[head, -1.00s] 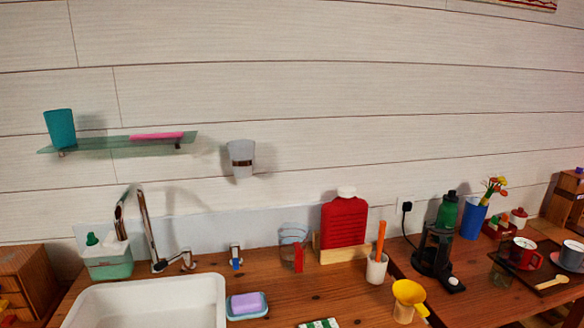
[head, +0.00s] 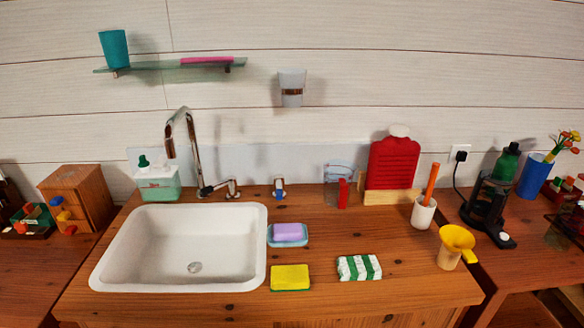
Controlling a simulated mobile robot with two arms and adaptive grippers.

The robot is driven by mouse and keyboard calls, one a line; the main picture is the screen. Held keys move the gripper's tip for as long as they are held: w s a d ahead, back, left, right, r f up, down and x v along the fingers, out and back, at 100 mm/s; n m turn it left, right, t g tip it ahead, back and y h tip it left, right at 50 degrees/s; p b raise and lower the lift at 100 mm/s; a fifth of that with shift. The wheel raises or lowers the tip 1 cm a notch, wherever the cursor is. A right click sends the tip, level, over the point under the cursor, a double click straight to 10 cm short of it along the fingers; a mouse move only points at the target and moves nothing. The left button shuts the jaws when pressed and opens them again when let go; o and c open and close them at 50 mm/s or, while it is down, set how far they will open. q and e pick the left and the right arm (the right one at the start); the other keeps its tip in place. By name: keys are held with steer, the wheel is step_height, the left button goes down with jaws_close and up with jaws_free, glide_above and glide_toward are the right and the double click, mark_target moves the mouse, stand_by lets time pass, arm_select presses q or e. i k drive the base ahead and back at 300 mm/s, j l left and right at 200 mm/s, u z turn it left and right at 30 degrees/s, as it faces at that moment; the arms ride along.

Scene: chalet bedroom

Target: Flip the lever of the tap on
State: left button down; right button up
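The tap (head: 192,150) is a chrome gooseneck that rises behind the white sink (head: 105,262) and curves over toward it. Its short lever (head: 231,187) sticks out low on the right side of the tap's base, above the wooden counter. A small blue and chrome piece (head: 279,188) stands a little to the right of the lever, apart from it. Neither of my grippers is in the head view.
A green-white bottle caddy (head: 157,182) stands left of the tap. Right of the sink are a soap dish (head: 288,241), a yellow sponge (head: 290,278) and a striped packet (head: 359,267). A glass shelf (head: 170,67) hangs above.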

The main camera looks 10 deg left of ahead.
mark_target(279, 187)
steer(key=k+j+z, duration=0.45)
steer(key=k+j, duration=0.25)
